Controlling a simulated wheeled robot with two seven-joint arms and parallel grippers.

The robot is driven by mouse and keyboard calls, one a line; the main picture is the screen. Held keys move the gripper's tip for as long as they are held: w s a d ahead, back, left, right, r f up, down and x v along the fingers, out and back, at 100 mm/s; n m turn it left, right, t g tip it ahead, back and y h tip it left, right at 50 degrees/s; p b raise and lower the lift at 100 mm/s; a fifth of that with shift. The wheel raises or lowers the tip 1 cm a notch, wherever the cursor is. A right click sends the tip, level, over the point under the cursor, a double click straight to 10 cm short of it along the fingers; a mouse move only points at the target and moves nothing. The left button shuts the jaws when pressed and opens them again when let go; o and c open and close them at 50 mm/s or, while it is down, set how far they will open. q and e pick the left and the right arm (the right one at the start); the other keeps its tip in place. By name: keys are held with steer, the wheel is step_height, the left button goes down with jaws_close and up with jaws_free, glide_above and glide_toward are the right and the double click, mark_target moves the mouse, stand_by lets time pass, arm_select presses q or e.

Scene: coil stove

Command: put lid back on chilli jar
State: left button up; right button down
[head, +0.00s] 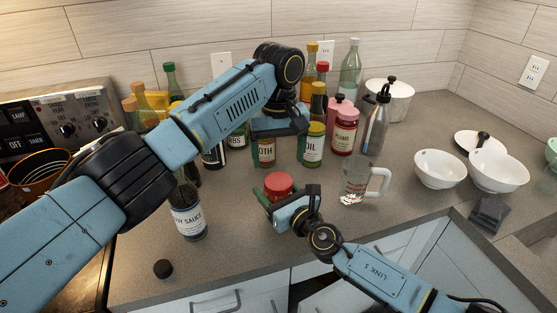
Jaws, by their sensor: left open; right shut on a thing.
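My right gripper (286,196) is low over the front middle of the counter, shut on a round red lid (278,184). I cannot tell whether a jar is beneath the lid, as the gripper covers its lower side. My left gripper (281,128) is open, higher and behind the red lid, in front of the back row of jars. No label reading chilli is legible, so I cannot tell which jar is the chilli jar.
A soy sauce bottle (188,218) and a small black cap (163,268) are at the left. An oil jar (312,147) and a plums jar (344,132) stand behind. A glass mug (355,182) stands close right of the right gripper. White bowls (440,169) are farther right.

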mark_target(278, 181)
arm_select(q)
steer(key=shift+r+n, duration=0.6)
steer(key=shift+r, duration=0.05)
steer(key=shift+f, duration=4.05)
steer(key=c, duration=1)
steer(key=m, duration=0.3)
